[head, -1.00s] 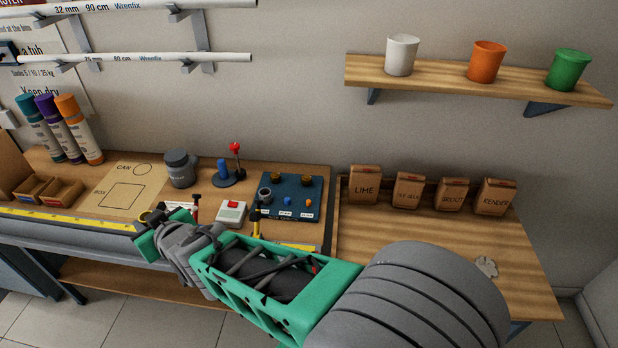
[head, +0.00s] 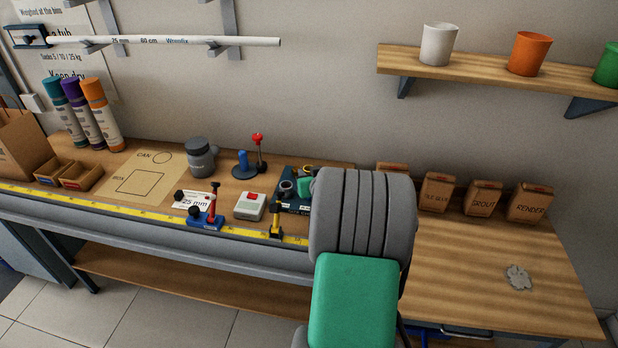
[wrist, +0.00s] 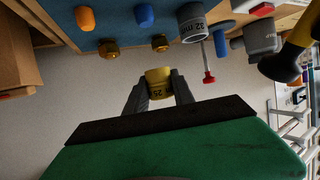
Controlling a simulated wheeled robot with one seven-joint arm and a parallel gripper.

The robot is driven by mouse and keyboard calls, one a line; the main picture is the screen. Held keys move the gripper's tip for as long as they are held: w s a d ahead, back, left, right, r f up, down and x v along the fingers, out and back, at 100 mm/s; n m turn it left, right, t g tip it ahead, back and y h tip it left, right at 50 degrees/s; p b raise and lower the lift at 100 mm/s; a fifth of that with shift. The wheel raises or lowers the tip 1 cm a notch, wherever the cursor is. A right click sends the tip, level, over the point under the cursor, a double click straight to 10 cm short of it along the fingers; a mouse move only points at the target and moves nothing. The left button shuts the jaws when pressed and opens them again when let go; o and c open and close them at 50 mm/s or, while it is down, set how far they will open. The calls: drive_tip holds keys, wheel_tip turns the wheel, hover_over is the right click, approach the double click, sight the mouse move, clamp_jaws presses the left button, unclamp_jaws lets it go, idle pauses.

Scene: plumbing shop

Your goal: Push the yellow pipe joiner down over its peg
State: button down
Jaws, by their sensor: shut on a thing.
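The yellow pipe joiner (wrist: 158,76), marked 25, is held between the two grey fingers of my gripper (wrist: 159,88) in the wrist view. My gripper is shut on it. Two brass pegs (wrist: 108,50) (wrist: 160,43) stick out of the blue board (wrist: 120,30) near the joiner. The joiner shows apart from both pegs in the picture; its exact height over them I cannot tell. In the head view my arm covers most of the board (head: 291,203) and hides the pegs and most of my gripper.
A grey 32 mm joiner (wrist: 193,25) sits on the board, near blue (wrist: 145,15) and orange (wrist: 85,18) pegs. A red-topped lever (head: 258,140) stands behind. A white box with a red button (head: 250,206) and a blue clamp (head: 207,218) are left of the board.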

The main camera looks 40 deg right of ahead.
drive_tip(key=shift+f+b, duration=1.2)
drive_tip(key=shift+f, duration=1.3)
drive_tip(key=shift+s+b, duration=0.15)
drive_tip(key=shift+b, duration=0.75)
drive_tip(key=shift+f, duration=0.1)
drive_tip(key=shift+f+b, duration=1.1)
drive_tip(key=shift+b, duration=0.15)
drive_tip(key=c, duration=1)
unclamp_jaws()
drive_tip(key=shift+s+a, duration=0.1)
